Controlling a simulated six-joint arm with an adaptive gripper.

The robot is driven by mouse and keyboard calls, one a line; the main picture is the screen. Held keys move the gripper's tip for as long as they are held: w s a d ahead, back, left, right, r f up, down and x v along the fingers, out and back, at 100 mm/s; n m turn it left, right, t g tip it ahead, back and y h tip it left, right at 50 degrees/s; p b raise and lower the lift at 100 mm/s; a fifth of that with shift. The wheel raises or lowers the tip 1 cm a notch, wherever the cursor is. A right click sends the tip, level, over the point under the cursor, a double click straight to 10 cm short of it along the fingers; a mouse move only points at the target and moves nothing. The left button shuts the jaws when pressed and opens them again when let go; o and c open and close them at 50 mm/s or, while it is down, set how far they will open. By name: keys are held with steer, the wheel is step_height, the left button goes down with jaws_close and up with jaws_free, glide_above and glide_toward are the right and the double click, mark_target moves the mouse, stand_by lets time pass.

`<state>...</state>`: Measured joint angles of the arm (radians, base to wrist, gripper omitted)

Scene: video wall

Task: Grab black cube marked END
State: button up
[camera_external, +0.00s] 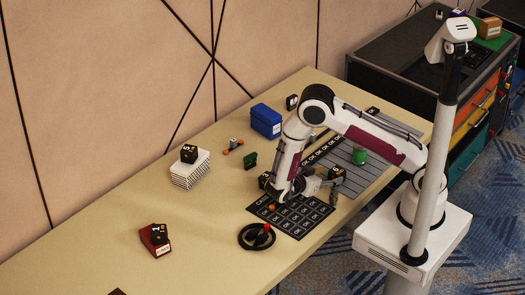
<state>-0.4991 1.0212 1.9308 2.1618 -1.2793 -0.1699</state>
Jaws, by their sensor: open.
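Several small black cubes are in the external view, and I cannot read END on any of them. One black cube (190,153) with a yellow mark sits on a white box (191,173). Another black cube (159,232) sits on a dark red box (152,243). My gripper (331,188) is open, low over the table beside the black OK-marked mat (262,203). Its fingertips are small and partly hidden, and I see no cube between them.
The beige table (215,240) also holds a blue box (266,121), a green block (250,160), an orange-ended piece (233,146), a green round object (359,156) and a black ring with a red part (257,236). The front left is mostly clear.

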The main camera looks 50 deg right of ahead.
mark_target(333, 174)
stand_by(0.3)
steer(key=shift+x, duration=3.15)
steer(key=shift+c, duration=0.4)
steer(key=c, duration=1.2)
